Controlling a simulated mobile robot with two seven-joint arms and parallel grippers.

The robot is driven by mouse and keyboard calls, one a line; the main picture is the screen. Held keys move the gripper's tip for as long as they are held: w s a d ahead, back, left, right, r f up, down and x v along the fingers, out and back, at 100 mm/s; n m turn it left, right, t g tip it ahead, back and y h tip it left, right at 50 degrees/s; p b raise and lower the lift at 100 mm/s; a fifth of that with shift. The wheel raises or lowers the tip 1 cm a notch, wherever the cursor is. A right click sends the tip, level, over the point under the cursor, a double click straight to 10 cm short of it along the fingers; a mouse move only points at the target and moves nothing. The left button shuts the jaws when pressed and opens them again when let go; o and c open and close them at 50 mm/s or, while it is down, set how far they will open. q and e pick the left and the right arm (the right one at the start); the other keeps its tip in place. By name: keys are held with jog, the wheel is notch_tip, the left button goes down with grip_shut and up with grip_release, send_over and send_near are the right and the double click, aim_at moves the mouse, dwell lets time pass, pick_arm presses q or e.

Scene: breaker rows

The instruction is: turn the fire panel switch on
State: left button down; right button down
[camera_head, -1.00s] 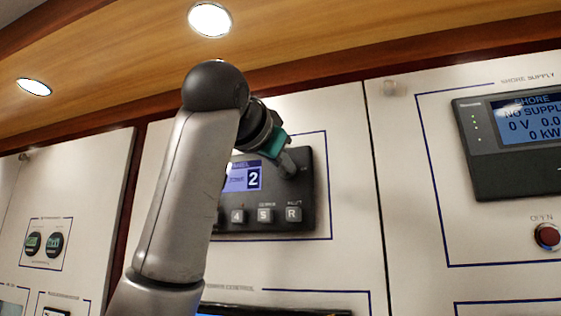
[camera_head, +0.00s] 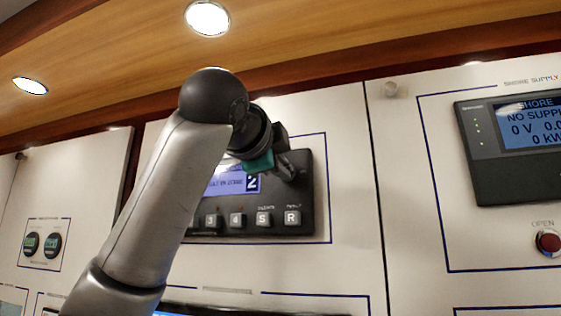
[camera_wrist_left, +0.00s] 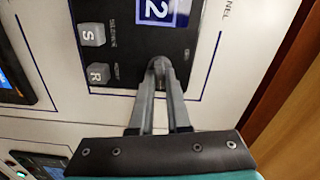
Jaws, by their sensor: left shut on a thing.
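The fire panel (camera_head: 304,205) is a dark box on the white wall, with a lit blue display (camera_head: 222,183) showing "2" and a row of grey buttons. It also fills the top of the left wrist view (camera_wrist_left: 118,60). My left gripper (camera_head: 290,168) reaches its upper right part, right of the display. In the left wrist view its two fingers (camera_wrist_left: 160,70) come together on the switch, a small dark knob on the panel face. The fingers mostly hide the switch, so its exact angle cannot be told. My right gripper is not in view.
A shore supply display (camera_head: 515,145) is on the right wall panel, with a red button (camera_head: 547,242) below it. Round gauges (camera_head: 42,244) are at the left. A wooden ledge with lamps runs above. Another screen edge shows below the fire panel.

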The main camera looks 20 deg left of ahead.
pick_arm(q)
jog(key=shift+m, duration=0.9)
jog(key=c, duration=0.9)
grip_release()
jog(key=s+b, duration=0.1)
jog(key=s, duration=0.4)
jog(key=s+b, duration=0.2)
jog(key=s, duration=0.3)
jog(key=s+b, duration=0.2)
jog(key=s, duration=0.3)
jog(key=shift+s+a, duration=0.15)
jog(key=shift+a, duration=0.1)
